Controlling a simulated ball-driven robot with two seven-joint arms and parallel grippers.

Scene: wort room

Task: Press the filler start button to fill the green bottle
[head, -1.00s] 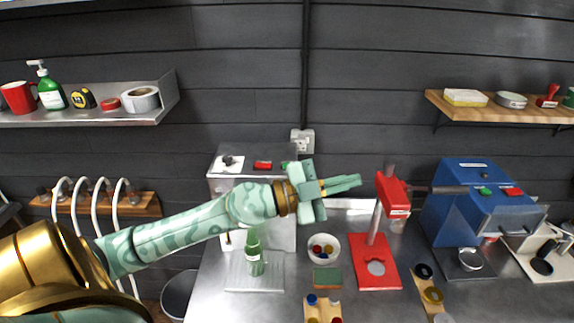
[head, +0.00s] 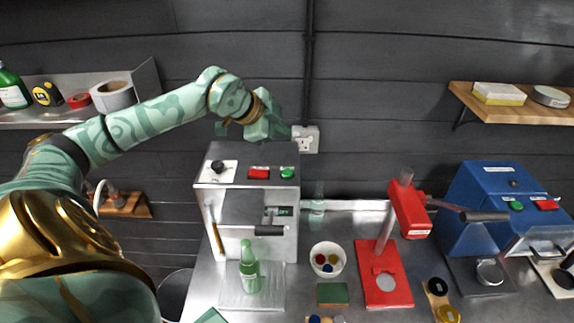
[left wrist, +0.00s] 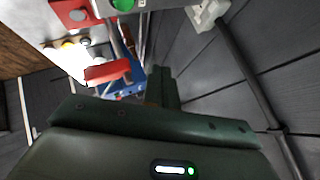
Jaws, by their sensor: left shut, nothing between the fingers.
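On the filler's top panel are a black knob (head: 217,167), a red button (head: 259,173) and a green button (head: 288,173). My left gripper (head: 284,131) is shut and empty. In the head view it appears above and behind the panel, apart from the buttons.
Right of the filler are a bowl of caps (head: 327,259), a green sponge (head: 331,294), a red press (head: 388,287) and a blue machine (head: 490,190). A wall socket (head: 306,139) is close behind my left gripper. Shelves hang on both sides.

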